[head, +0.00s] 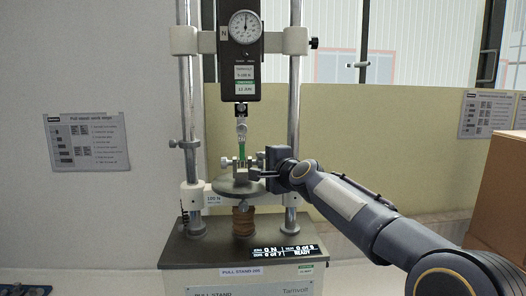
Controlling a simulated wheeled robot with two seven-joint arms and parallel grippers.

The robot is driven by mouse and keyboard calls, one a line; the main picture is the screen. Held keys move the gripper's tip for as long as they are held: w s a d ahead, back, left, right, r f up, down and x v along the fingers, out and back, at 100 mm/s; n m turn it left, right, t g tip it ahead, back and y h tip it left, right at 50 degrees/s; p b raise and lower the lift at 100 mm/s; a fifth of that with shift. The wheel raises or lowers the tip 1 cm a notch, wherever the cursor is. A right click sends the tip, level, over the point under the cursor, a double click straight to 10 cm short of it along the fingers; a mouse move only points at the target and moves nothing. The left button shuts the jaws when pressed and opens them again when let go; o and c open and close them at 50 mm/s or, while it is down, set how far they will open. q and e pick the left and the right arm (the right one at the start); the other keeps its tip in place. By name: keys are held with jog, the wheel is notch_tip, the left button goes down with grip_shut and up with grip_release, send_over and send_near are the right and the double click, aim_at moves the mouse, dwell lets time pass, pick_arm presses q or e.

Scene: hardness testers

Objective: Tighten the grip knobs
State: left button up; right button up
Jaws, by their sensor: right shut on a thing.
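The pull stand (243,252) stands ahead of me with a lower grip (242,166) on its round plate (237,187). A knob (226,162) sticks out on the left of this grip. My left gripper is not in view.
A dial gauge (245,27) sits above, between two steel columns (294,100). A cardboard box (502,195) stands at the right. Printed sheets (87,141) hang on the walls.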

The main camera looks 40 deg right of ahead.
jog(key=g+p, duration=0.1)
jog(key=p, duration=0.1)
jog(key=r+g+p, duration=0.1)
jog(key=p, duration=0.2)
jog(key=shift+w+m+g+y+p, duration=0.1)
jog(key=shift+m+g+y+p, duration=0.2)
jog(key=shift+m+p, duration=0.1)
jog(key=shift+f+m+g+y+p, duration=0.15)
jog(key=shift+m+g+y+p, duration=0.3)
jog(key=shift+g, duration=0.55)
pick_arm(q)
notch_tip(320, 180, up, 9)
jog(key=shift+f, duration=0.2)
pick_arm(e)
jog(key=shift+w+d+m+g+y, duration=0.15)
jog(key=shift+m+g+y, duration=0.35)
jog(key=shift+g, duration=0.9)
jog(key=shift+y, duration=0.25)
jog(key=o, duration=1)
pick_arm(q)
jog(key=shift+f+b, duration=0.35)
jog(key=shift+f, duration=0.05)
pick_arm(e)
jog(key=v, duration=0.8)
jog(key=shift+w, duration=0.1)
